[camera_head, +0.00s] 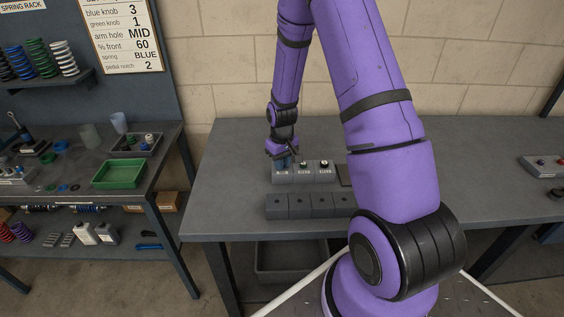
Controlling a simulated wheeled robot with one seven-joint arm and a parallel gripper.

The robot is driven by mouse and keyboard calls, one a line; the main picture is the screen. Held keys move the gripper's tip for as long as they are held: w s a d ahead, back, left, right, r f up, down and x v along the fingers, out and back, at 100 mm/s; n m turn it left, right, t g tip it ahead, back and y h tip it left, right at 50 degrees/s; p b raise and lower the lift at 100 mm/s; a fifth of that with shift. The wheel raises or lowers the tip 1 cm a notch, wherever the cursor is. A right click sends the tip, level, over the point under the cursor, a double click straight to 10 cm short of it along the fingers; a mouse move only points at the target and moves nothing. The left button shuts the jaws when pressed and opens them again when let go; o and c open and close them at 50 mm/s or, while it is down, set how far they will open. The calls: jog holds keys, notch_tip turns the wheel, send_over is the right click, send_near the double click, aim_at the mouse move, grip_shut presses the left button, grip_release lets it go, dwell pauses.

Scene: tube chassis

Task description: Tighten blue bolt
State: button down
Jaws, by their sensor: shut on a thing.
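My gripper (281,155) points down over the left end of a light grey block row (303,178) on the grey workbench. A small blue piece (284,163), which looks like the blue bolt, shows at the fingertips, just above the leftmost block. My gripper is shut on it. The fingers partly hide it, and I cannot tell how deep it sits in the block. The blocks to the right carry small labels and dark-topped bolts (325,163).
A darker block row (310,205) with small holes lies nearer on the workbench (230,185). My arm covers the bench's middle right. At left, another bench holds a green tray (119,174) and small parts. A sign (120,35) and coil springs (40,60) are behind it.

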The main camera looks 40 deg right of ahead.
jog(key=m, duration=0.3)
jog(key=shift+m, duration=0.4)
jog(key=shift+m, duration=0.6)
jog(key=c, duration=1.5)
grip_release()
jog(key=shift+m, duration=0.6)
jog(key=o, duration=0.5)
notch_tip(320, 180, up, 11)
jog(key=shift+f, duration=0.15)
